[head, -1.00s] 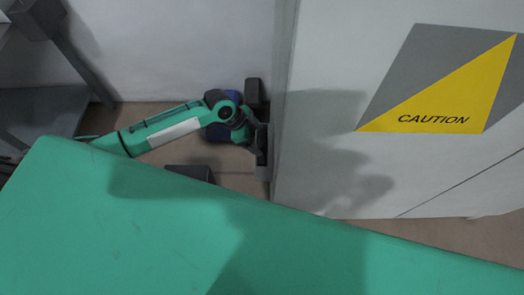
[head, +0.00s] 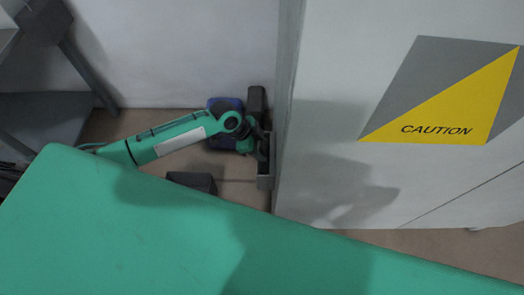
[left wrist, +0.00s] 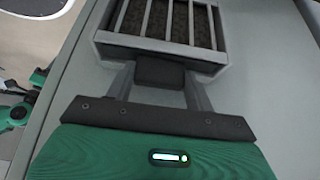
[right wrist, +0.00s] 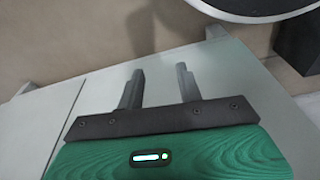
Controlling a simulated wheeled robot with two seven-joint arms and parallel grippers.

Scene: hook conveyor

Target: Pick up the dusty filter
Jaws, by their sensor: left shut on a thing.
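The dusty filter (left wrist: 160,48) shows at the top of the left wrist view. It has a light grey frame with slats over a dark brown, grainy core, and a dark block-like handle (left wrist: 160,73) on its near side. My left gripper (left wrist: 159,76) is shut on this handle, with one finger on each side. In the head view my left gripper (head: 264,160) is at the side of the grey cabinet, and the filter is hard to make out there. My right gripper (right wrist: 157,75) is open, with nothing between its fingers.
The grey cabinet (head: 340,75) with a yellow caution sign (head: 455,100) fills the right of the head view. A dark box (head: 192,181) and a blue object (head: 222,108) are near my left arm. A round dark-topped thing (right wrist: 262,8) is at the top of the right wrist view.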

